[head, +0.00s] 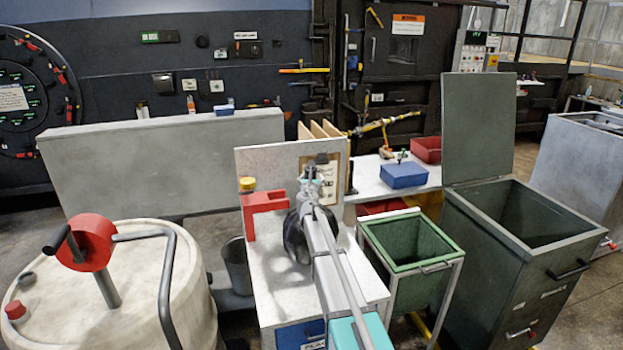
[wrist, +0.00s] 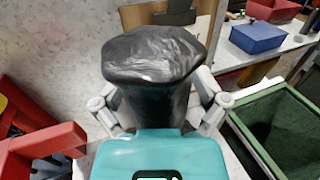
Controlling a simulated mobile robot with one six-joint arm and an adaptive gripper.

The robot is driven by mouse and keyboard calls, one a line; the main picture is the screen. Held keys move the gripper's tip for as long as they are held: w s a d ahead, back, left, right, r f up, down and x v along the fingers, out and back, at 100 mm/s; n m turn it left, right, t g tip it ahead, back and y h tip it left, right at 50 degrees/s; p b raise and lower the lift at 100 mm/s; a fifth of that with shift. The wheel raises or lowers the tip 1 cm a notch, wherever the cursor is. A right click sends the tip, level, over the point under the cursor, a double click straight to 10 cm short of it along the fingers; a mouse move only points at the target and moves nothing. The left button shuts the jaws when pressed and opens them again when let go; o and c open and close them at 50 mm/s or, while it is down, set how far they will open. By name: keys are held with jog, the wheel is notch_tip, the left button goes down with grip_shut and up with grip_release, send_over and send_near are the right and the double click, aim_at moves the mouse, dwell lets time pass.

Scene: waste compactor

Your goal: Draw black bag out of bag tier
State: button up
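The black bag (head: 293,237) shows in the head view at the far end of my arm, against the pale worktop, partly covered by the arm. In the wrist view the glossy bag (wrist: 155,60) stands directly ahead, wide and puckered at its top and narrower below. My gripper (wrist: 158,88) has one grey finger on each side of the bag, close against it. The fingertips are hidden by the bag, so I cannot tell whether they are closed on it. A red bracket (head: 263,207), perhaps part of the bag tier, stands left of the bag and also shows in the wrist view (wrist: 45,142).
An open green bin (head: 408,232) stands right of the worktop (head: 268,277). A larger dark bin (head: 503,265) with its lid raised is farther right. A speckled upright panel (head: 268,165) stands behind the bag. A cream drum (head: 130,285) is at left. A blue box (head: 403,175) sits behind right.

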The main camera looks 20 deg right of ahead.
dwell(0.4)
jog(key=v, duration=1.2)
jog(key=shift+w, duration=0.1)
jog(key=s+d+f+m+g+h, duration=0.1)
jog(key=s+d+f+m+g, duration=0.1)
jog(key=s+f+m+g, duration=0.5)
jog(key=s+d+f+m+g+h, duration=0.1)
jog(key=s+f+m+g, duration=0.15)
jog(key=s+m, duration=0.85)
jog(key=s+a+f+m+g+y, duration=0.3)
jog(key=s+a+m, duration=0.3)
jog(key=s, duration=0.3)
jog(key=s+a+f+m+g+y, duration=0.4)
jog(key=s+a+f+m+y, duration=0.1)
jog(key=s+m, duration=0.3)
jog(key=shift+s+a+f, duration=0.35)
jog(key=shift+a+f, duration=0.15)
jog(key=shift+a, duration=0.05)
jog(key=shift+g, duration=0.25)
